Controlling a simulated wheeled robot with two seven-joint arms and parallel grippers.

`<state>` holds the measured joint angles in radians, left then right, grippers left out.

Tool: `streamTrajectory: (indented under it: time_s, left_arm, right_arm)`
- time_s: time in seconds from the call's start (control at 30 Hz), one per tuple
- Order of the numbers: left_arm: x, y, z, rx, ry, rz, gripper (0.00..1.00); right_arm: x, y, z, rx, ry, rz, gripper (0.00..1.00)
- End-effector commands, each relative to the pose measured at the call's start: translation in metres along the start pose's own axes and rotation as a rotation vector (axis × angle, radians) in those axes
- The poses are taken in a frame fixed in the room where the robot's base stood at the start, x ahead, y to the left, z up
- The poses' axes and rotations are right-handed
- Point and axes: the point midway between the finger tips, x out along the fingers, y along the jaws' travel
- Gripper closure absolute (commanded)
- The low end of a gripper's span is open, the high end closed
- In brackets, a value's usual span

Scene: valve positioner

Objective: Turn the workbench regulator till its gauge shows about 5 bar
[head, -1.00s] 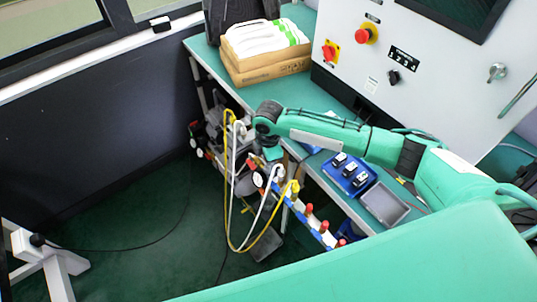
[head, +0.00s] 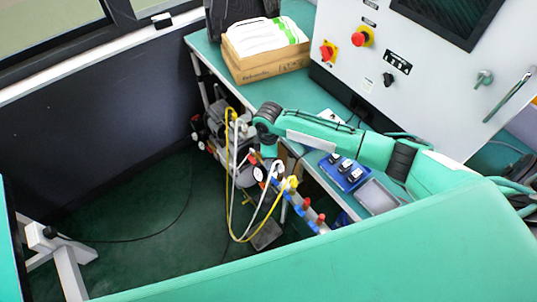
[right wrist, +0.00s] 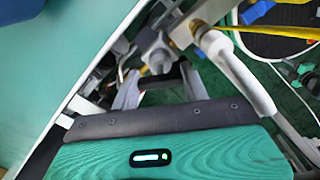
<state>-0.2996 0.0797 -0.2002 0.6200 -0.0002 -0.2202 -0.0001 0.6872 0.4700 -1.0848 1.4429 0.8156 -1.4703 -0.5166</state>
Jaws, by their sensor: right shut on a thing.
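The workbench regulator is mostly hidden beside the bench's front edge, under my right wrist. A small white round gauge (head: 260,173) shows there in the head view; its reading is too small to make out. My right gripper (head: 268,149) points down at this spot from the green arm above. In the right wrist view my right gripper (right wrist: 160,80) has its two pale fingers on either side of a dark knob-like part (right wrist: 165,82), shut on it. A grey metal fitting (right wrist: 158,58) lies just beyond the fingers. My left gripper is not in view.
A yellow hose (head: 229,190) and white hoses hang beside the bench. A rail with red and blue fittings (head: 307,214) runs below its edge. Boxes (head: 262,68), a blue tray (head: 343,172) and a grey tray (head: 377,196) sit on the green bench. Open floor lies left.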

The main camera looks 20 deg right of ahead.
Motion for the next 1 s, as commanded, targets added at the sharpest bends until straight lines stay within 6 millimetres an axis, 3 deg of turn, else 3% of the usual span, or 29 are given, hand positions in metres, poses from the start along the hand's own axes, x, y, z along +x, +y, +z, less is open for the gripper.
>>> streamTrajectory:
  time_s: [0.1, 0.13, 0.2, 0.57, 0.77, 1.0]
  left_arm:
    - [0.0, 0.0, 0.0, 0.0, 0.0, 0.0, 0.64]
    - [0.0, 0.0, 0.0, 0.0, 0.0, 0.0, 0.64]
    - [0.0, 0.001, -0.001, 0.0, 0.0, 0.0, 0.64]
    - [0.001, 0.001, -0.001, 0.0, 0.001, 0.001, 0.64]
    - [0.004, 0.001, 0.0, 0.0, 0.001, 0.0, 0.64]
    - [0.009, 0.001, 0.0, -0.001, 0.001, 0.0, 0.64]
  right_arm:
    - [-0.001, 0.001, -0.001, 0.0, 0.002, 0.002, 0.77]
    - [-0.001, 0.001, -0.001, -0.001, 0.002, 0.002, 0.53]
    - [-0.001, 0.001, -0.001, -0.001, 0.002, 0.002, 0.45]
    - [-0.007, 0.001, 0.0, -0.001, 0.001, 0.002, 0.45]
    - [-0.041, 0.001, -0.001, -0.002, 0.003, 0.004, 0.45]
    - [-0.097, 0.001, -0.001, -0.002, 0.003, 0.005, 0.45]
